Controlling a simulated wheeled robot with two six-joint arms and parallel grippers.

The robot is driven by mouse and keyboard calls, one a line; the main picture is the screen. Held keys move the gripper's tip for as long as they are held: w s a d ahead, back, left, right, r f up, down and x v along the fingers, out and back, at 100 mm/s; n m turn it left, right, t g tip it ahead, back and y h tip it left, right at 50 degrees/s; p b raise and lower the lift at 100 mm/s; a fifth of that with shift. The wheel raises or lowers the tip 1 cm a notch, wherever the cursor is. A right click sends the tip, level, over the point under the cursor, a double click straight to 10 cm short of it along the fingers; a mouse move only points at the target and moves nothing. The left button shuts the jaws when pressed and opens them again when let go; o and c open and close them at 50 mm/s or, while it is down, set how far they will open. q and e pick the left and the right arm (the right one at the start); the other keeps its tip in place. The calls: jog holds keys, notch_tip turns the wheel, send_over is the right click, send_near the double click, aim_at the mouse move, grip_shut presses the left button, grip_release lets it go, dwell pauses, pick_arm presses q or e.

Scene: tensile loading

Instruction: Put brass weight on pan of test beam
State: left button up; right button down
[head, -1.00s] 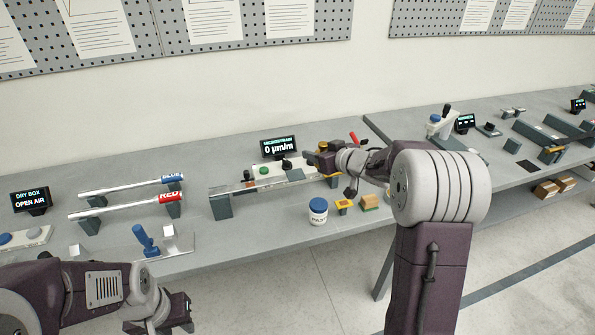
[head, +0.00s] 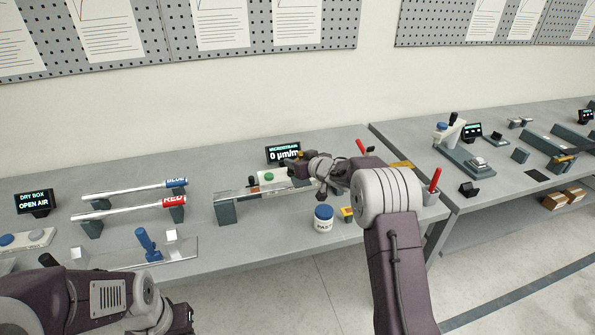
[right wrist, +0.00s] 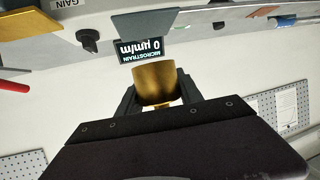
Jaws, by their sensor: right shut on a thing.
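My right gripper (head: 292,168) is over the bench at the far end of the test beam, just in front of the microstrain display. In the right wrist view it is shut on the brass weight (right wrist: 154,82), a gold cylinder between the dark jaws. In the head view my gripper hides the weight. The test beam (head: 262,193) runs left to right from a dark support block (head: 228,211). Its right end and the pan are hidden or cannot be made out. My left gripper (head: 182,318) is low at the front left, its jaws unclear.
The microstrain display (head: 283,152) reads 0 and also shows in the right wrist view (right wrist: 155,48). A white jar with a blue lid (head: 323,219) stands in front of the beam. Blue and red labelled rods (head: 135,210) lie left. A cup with a red tool (head: 432,190) stands right.

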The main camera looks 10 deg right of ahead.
notch_tip(320, 180, down, 3)
jog(key=shift+f+b, duration=0.1)
jog(key=shift+b, duration=0.45)
jog(key=shift+f, duration=0.2)
jog(key=shift+f, duration=0.1)
jog(key=c, duration=0.8)
grip_release()
jog(key=shift+s, duration=0.1)
